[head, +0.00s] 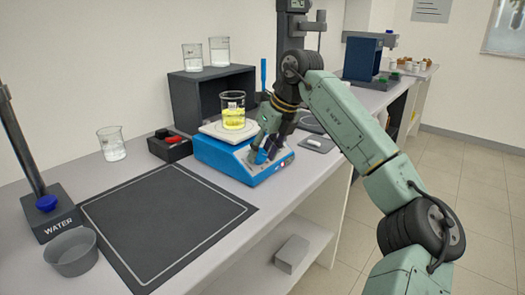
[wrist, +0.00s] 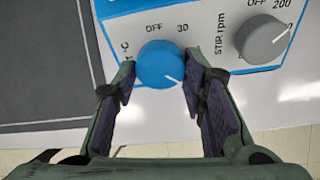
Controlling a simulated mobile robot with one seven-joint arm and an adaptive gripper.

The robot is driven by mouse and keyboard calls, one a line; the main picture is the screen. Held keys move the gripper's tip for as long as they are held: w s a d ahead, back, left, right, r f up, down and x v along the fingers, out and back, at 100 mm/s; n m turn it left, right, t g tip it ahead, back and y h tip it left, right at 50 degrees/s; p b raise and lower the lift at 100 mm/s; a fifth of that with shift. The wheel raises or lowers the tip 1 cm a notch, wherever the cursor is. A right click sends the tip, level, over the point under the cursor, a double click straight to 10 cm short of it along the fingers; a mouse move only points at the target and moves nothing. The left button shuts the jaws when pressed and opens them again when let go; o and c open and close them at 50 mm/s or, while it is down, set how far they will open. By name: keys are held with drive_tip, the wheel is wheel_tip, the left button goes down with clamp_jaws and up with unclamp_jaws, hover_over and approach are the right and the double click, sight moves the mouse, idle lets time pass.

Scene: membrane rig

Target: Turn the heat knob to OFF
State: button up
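The heat knob (wrist: 160,63) is a round blue dial on the hotplate's (head: 226,163) front panel, marked °C. Its white pointer line points down and to the right in the wrist view, away from the OFF print above it. My gripper (wrist: 158,88) is open, one finger on each side of the blue knob; I cannot tell whether either finger touches it. In the head view my gripper (head: 262,150) is at the hotplate's front and hides much of the panel. A beaker of yellow liquid (head: 233,117) stands on the hotplate's white top.
The grey stir knob (wrist: 262,40) sits right of the heat knob. A dark open box (head: 200,90) with beakers on top stands behind the hotplate.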

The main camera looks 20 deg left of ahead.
drive_tip(key=c, duration=0.6)
